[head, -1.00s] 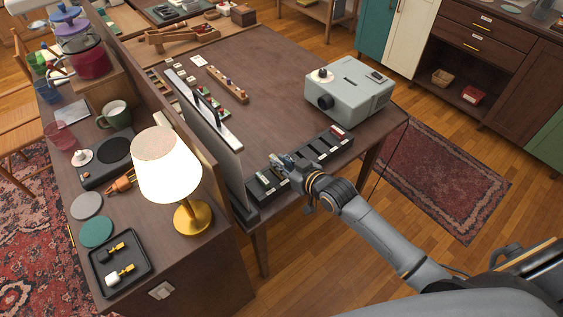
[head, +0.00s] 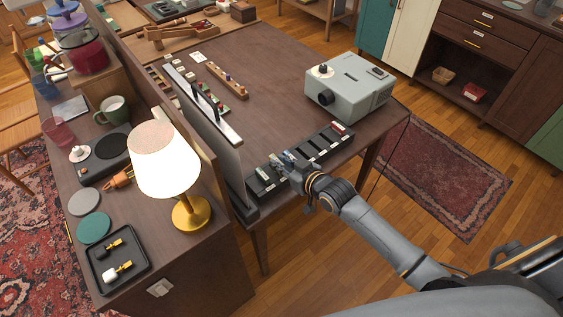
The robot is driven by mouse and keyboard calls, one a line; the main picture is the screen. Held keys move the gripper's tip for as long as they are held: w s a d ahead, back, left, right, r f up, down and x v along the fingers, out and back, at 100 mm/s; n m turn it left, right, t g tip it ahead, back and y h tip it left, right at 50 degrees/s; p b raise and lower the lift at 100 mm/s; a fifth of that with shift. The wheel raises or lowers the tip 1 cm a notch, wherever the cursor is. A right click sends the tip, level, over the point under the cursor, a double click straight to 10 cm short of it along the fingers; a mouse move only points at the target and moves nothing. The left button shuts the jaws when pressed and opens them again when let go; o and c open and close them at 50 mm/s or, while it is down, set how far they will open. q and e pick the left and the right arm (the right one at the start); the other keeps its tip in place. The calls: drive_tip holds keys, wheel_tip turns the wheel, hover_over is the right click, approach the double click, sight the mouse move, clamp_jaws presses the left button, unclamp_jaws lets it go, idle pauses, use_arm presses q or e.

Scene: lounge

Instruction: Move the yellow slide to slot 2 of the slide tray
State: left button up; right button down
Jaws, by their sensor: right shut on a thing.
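The slide tray (head: 338,143) is a long black tray with several slots along the front edge of the wooden table. A red slide (head: 338,127) shows at its far right end. My right gripper (head: 283,162) is over the left-hand part of the tray, with its fingers pointing down and left. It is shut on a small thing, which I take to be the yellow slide. The fingers mostly hide it, and I cannot tell whether it touches a slot. My left gripper is out of view.
A grey projector (head: 350,88) stands behind the tray. An upright pale screen (head: 212,135) stands close to the left of my gripper, with a lit lamp (head: 165,160) beyond it. The table's middle (head: 275,85) is clear.

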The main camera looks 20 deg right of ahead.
drive_tip(key=shift+f+b, duration=0.65)
drive_tip(key=shift+f, duration=0.4)
drive_tip(key=c, duration=1.2)
unclamp_jaws()
drive_tip(key=shift+r, duration=0.1)
drive_tip(key=shift+p+v, duration=0.9)
drive_tip(key=shift+p, duration=0.1)
drive_tip(key=p+v, duration=0.3)
drive_tip(key=v, duration=0.1)
